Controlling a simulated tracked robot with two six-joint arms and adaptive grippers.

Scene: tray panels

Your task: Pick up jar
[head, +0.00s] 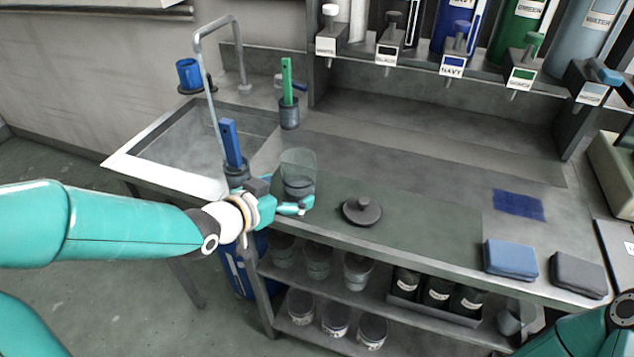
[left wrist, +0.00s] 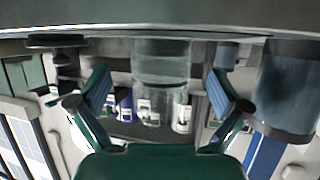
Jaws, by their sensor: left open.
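The jar (head: 298,170) is a clear, open glass standing upright on the counter, to the right of the blue-handled tool's holder. My left gripper (head: 284,200) is open and low at the jar's near side, and partly hides its base. In the left wrist view, which looks upside down, the jar (left wrist: 160,62) shows in the middle between the two spread fingers (left wrist: 160,100). I cannot tell whether either finger touches it. A dark round lid with a knob (head: 362,210) lies on the counter to the right of the jar. My right gripper is not in view.
A holder with a blue-handled tool (head: 231,142) stands close left of the jar, beside the sink (head: 150,158). A green-handled tool (head: 287,80) stands behind. Labelled dispensers with taps (head: 452,62) line the back. Folded cloths (head: 510,259) lie right.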

